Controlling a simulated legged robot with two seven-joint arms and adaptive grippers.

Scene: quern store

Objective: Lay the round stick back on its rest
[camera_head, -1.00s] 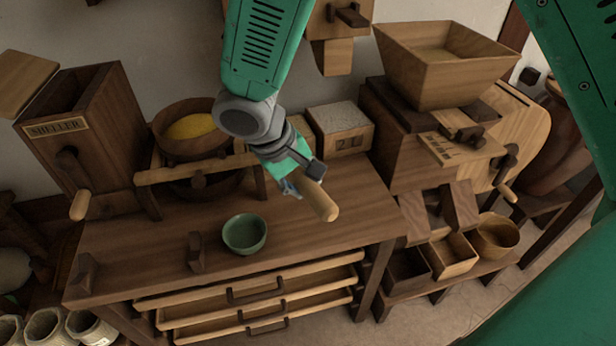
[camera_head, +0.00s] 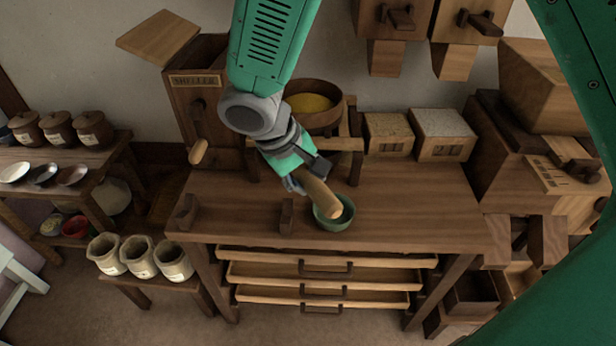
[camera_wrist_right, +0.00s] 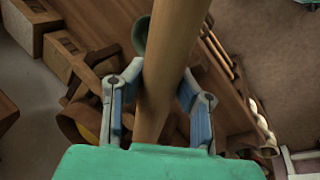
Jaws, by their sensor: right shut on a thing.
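The round stick (camera_head: 322,196) is pale wood and sticks out of my right gripper (camera_head: 300,179) toward the front right. Its free end overlaps the green bowl (camera_head: 345,215) in the head view; whether it is above or touching is unclear. In the wrist view the stick (camera_wrist_right: 172,60) runs between the two fingers (camera_wrist_right: 158,108), which are closed around it. Two small dark wooden supports, one at left (camera_head: 186,212) and one nearer the middle (camera_head: 287,215), stand apart on the bench and look like the rest. They are empty. My left gripper is out of view.
The bench top (camera_head: 420,205) is clear right of the bowl and between the supports. The sheller box (camera_head: 205,110) and a bowl of yellow grain (camera_head: 310,103) stand behind. Drawers (camera_head: 320,270) sit below the front edge.

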